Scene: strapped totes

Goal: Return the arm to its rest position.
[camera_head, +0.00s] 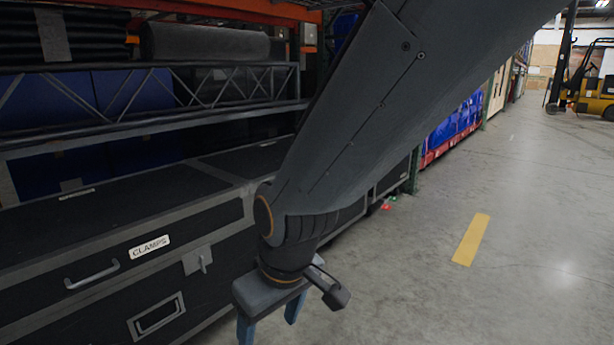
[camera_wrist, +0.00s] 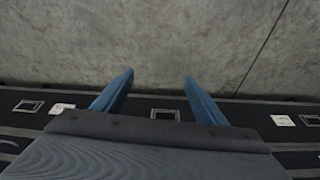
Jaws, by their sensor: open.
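My arm (camera_head: 370,110) reaches down from the upper right of the head view and hides part of the shelves behind it. My gripper (camera_head: 268,325) hangs at its end, in front of the black case and above the floor, and the lower ends of its fingers are near or past the picture's bottom edge. In the wrist view my gripper (camera_wrist: 158,82) shows two blue fingers spread wide apart. Nothing is between them; only grey floor and a strip of black case lie beyond. The gripper is open and empty.
A black case labelled CLAMPS (camera_head: 150,246) stands at the left, close to my gripper. A metal truss (camera_head: 150,95) lies above it. Concrete floor (camera_head: 420,290) is free at the right, with a yellow stripe (camera_head: 470,240). A yellow forklift (camera_head: 592,95) stands far off.

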